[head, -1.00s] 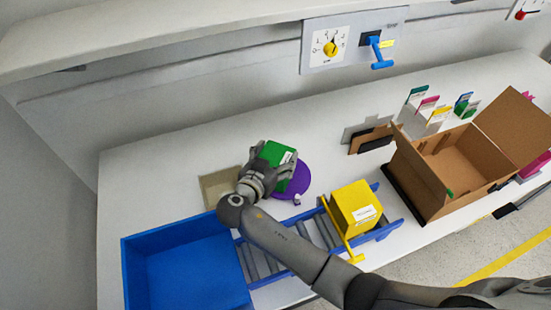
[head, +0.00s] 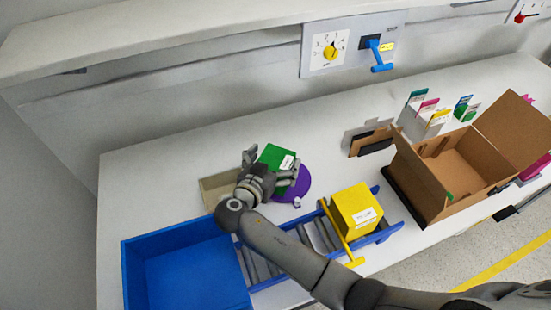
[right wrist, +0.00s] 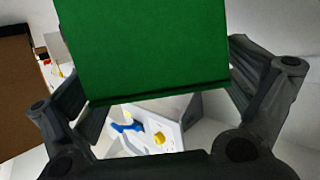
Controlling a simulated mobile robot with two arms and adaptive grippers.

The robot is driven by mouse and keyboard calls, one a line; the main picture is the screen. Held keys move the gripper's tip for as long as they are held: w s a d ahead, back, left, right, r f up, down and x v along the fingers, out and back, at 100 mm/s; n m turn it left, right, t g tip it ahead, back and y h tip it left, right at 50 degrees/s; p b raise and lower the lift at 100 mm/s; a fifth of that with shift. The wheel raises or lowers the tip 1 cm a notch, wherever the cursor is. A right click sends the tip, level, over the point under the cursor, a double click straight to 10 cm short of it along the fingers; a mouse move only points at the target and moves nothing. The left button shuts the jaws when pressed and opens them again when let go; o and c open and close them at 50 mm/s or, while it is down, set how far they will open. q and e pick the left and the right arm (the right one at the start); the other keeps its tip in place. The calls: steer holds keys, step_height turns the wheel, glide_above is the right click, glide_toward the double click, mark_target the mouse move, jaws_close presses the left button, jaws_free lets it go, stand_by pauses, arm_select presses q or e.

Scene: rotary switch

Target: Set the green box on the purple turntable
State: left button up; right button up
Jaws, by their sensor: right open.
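The green box (head: 277,157) with a white label stands on or over the purple turntable (head: 301,183) in the head view. My right gripper (head: 270,170) is at the box's near side, its fingers spread apart. In the right wrist view the green box (right wrist: 150,45) fills the upper middle, with an open finger on either side and a gap between each finger and the box. The box's base and part of the turntable are hidden by the box and my gripper. My left gripper is not in view.
A blue bin (head: 185,270) stands at the front left, beside a roller track carrying a yellow box (head: 356,209). A beige tray (head: 215,190) lies left of my gripper. An open cardboard box (head: 425,185) stands right. A dial panel (head: 330,48) with a blue lever is on the wall.

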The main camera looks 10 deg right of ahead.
steer(key=b+v, duration=0.1)
steer(key=v, duration=0.5)
steer(key=shift+f+b, duration=0.2)
steer(key=shift+b, duration=0.15)
steer(key=shift+s+a+r, duration=0.25)
steer(key=shift+s+r, duration=0.05)
steer(key=shift+s, duration=0.1)
